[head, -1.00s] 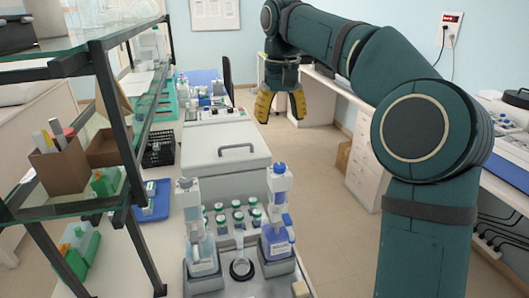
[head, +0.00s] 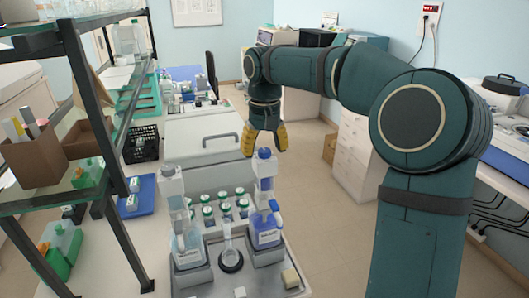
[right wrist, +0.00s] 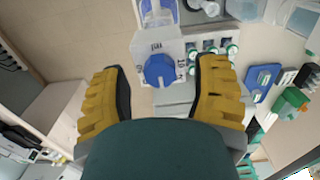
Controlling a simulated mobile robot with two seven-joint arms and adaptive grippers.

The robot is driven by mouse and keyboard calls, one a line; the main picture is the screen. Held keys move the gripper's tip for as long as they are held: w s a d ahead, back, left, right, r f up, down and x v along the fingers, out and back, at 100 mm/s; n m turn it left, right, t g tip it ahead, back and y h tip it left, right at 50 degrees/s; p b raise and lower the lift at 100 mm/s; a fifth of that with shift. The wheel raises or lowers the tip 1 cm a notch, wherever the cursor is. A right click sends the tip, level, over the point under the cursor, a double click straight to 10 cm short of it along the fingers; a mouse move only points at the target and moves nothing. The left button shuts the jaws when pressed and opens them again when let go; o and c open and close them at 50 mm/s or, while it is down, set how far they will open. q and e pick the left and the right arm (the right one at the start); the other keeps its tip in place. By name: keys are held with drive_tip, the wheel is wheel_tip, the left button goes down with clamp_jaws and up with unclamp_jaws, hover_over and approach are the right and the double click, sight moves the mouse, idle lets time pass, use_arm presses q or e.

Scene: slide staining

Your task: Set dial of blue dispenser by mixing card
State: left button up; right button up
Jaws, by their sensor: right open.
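The blue dispenser (head: 265,228) stands on a grey base at the right of the tray, a bottle with blue contents and a tall pump head. Its blue dial (right wrist: 160,71) faces the camera in the right wrist view, with scale marks around it. My right gripper (head: 263,152) is open and empty, with yellow fingers pointing down over the top of the dispenser in the head view. In the right wrist view its fingers lie apart on either side below the dial, not gripping it. My left gripper is out of view. I cannot make out a mixing card.
A second, paler dispenser (head: 188,245) stands to the left, with a small flask (head: 230,258) between them. Several green-capped bottles (head: 222,207) stand behind. A white cabinet (head: 205,150) lies beyond, and a glass shelf rack (head: 85,120) stands at left.

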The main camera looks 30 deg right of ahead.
drive_tip(key=shift+f, duration=0.4)
drive_tip(key=shift+c, duration=0.2)
clamp_jaws()
drive_tip(key=n+p, duration=0.3)
drive_tip(key=n, duration=0.1)
drive_tip(key=shift+r, duration=0.15)
drive_tip(key=n+p, duration=0.2)
drive_tip(key=n, duration=0.1)
drive_tip(key=shift+n+p, duration=0.35)
drive_tip(key=shift+n, duration=0.45)
